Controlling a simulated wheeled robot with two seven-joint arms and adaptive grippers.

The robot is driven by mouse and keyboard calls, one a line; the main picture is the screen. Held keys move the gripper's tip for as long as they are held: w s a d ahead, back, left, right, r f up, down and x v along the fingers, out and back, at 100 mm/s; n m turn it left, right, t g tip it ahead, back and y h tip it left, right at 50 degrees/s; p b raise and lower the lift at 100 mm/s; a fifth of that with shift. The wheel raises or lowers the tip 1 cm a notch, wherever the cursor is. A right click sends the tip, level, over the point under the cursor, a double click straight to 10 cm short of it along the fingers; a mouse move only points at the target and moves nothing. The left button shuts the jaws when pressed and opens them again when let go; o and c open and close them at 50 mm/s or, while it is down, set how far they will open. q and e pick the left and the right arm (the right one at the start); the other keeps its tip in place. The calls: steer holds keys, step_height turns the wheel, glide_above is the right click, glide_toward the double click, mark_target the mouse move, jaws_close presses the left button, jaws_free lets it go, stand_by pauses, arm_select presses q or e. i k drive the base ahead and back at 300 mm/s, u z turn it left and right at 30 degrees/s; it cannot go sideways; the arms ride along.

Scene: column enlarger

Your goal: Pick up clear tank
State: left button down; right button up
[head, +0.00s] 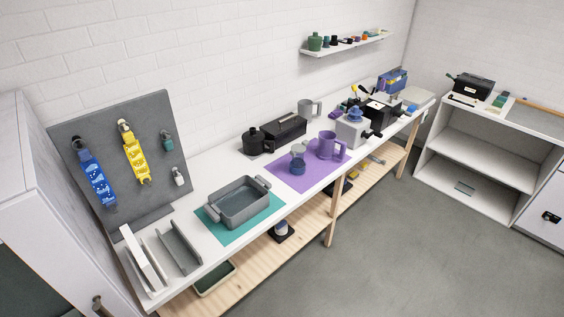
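No plainly see-through tank stands out, and the view is too small to tell which thing is the clear tank. A small blue-grey, jar-like vessel (298,158) stands upright on the purple mat (290,179) and may be it. A purple jug (327,146) stands on the same mat, just right of it. A black tank-like pot (253,142) stands behind the mat, close to the wall. Neither of my grippers is in the head view.
A grey two-handled tray (238,203) sits on a teal mat (214,232) at the near left. A grey pegboard (105,150) with hanging tools stands behind it. A grey-and-blue device (351,130) stands right of the jug. Open floor (390,235) lies in front of the bench.

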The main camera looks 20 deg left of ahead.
mark_target(297, 166)
steer(key=u, duration=0.6)
steer(key=i, duration=0.95)
steer(key=u, duration=0.5)
